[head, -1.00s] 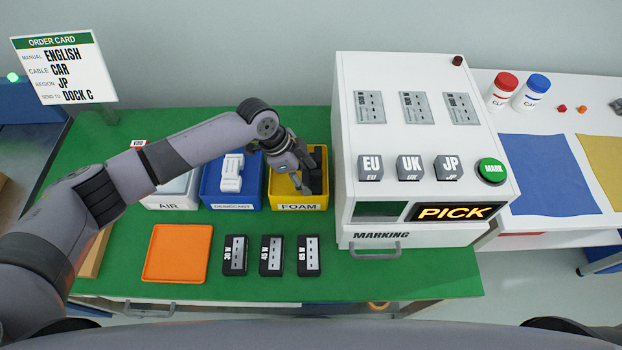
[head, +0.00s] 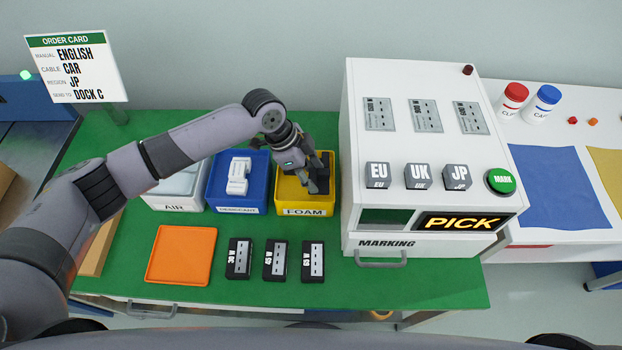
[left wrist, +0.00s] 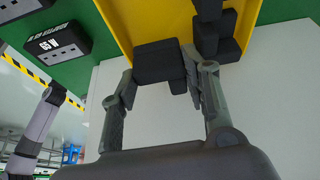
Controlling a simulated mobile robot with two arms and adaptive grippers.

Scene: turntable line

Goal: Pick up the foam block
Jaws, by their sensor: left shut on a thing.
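The yellow FOAM bin (head: 304,212) stands on the green table left of the marking machine and holds dark foam blocks. My left gripper (head: 316,182) reaches down into it. In the left wrist view, my gripper (left wrist: 160,82) is shut on a black foam block (left wrist: 157,62), with one finger at each side. More black foam blocks (left wrist: 228,48) lie right beside it in the bin. In the head view the fingers partly hide the held block, and I cannot tell whether it is clear of the bin floor. My right gripper is not in view.
The blue DESICCANT bin (head: 212,196) and the AIR bin (head: 160,203) stand left of the FOAM bin. The white marking machine (head: 400,155) stands close on its right. An orange tray (head: 181,255) and several dark adapters (head: 275,260) lie in front.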

